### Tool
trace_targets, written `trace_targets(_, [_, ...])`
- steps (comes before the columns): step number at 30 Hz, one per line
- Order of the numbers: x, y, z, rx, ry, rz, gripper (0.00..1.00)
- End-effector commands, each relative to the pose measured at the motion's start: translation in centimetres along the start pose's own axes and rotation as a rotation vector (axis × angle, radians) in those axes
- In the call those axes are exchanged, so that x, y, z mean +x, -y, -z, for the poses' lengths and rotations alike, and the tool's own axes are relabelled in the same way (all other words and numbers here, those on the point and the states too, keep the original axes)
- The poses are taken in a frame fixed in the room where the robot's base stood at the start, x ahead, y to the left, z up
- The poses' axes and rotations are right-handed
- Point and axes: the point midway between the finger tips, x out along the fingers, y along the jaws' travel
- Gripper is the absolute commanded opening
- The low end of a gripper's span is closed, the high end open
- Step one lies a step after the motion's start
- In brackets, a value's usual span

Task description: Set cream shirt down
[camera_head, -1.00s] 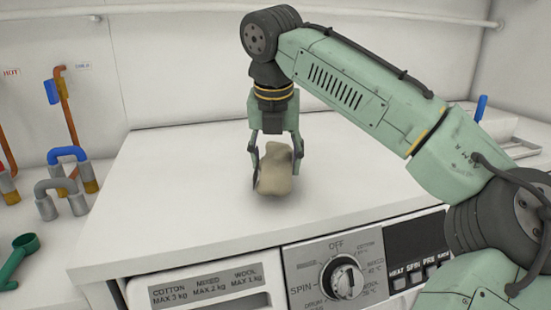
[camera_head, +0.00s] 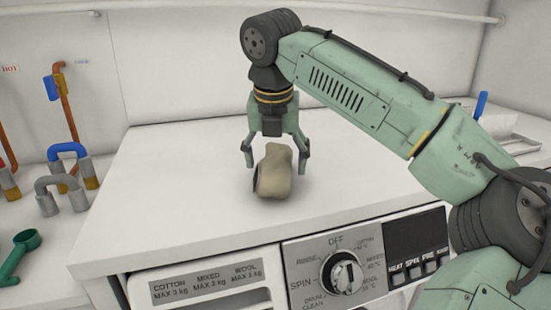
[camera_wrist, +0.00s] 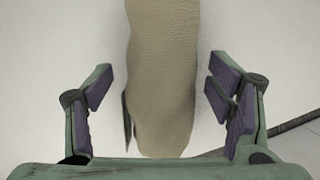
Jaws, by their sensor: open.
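The cream shirt (camera_head: 274,171) is a bundled beige cloth standing on the white top of the washing machine (camera_head: 190,160), with a dark patch on its left side. In the wrist view the shirt (camera_wrist: 163,75) lies between the fingers, with a gap on each side. My gripper (camera_head: 275,160) points down over the shirt with its fingers spread. It also shows open in the wrist view (camera_wrist: 163,103). The shirt's far side is hidden.
The white machine top is clear around the shirt. A control panel with a dial (camera_head: 343,277) faces the front. Pipes with a blue handle (camera_head: 68,153) and a green scoop (camera_head: 20,255) are at the left. A wall stands behind.

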Motion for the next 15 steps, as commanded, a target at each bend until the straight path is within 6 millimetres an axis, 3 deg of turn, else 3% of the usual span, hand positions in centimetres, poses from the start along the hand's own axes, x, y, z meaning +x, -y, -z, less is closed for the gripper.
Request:
trace_targets(7, [-0.8, 0.0, -0.1, 0.0, 0.001, -0.001, 0.75])
trace_targets(15, [-6.4, -0.1, -0.2, -0.001, 0.002, -0.004, 0.75])
